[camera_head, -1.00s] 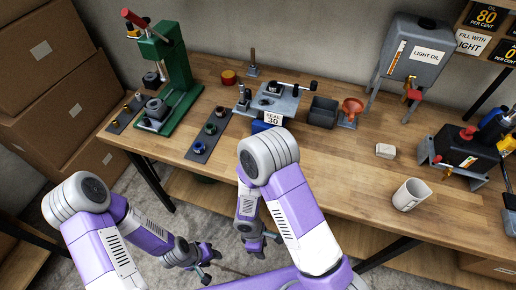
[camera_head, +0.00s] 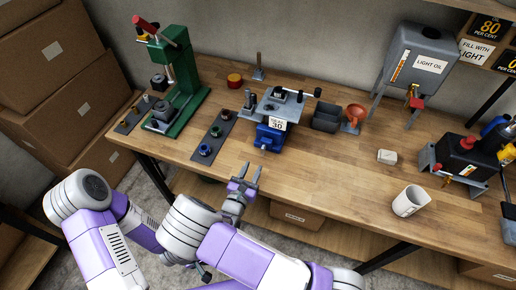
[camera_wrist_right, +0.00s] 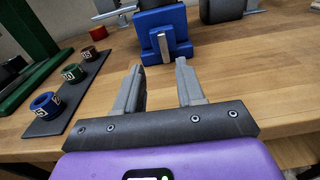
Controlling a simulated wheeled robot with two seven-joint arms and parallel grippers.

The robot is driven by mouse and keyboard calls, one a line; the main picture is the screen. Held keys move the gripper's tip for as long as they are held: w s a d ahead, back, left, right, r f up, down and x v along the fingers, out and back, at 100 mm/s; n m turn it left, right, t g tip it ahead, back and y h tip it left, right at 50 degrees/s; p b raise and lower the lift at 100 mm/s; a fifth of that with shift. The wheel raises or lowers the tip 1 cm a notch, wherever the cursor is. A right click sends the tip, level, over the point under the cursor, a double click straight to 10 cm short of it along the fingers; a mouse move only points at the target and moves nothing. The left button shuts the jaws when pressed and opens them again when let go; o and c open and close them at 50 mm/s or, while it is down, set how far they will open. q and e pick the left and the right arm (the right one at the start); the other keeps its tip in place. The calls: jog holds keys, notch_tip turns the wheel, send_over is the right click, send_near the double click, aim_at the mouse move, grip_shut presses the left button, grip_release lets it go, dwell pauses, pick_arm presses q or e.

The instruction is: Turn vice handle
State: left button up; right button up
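My right gripper (camera_head: 250,171) is in front of the bench edge, below the vice. Its fingers are apart and empty, pointing at the vice; in the wrist view the gap (camera_wrist_right: 159,66) lines up with the bar, short of it. My left gripper (camera_head: 204,272) is mostly hidden behind the right arm.
A dark strip with ring parts (camera_head: 212,137) lies left of the vice, and a green press (camera_head: 178,75) farther left. A white mug (camera_head: 409,201) stands near the right front edge.

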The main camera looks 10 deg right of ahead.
aim_at(262, 151)
jog(key=shift+w+d+r, duration=0.15)
jog(key=shift+d+r, duration=0.1)
jog(key=shift+d, duration=0.2)
jog(key=x, duration=0.7)
jog(key=shift+w+d+r, duration=0.15)
jog(key=shift+w+d, duration=0.05)
grip_shut()
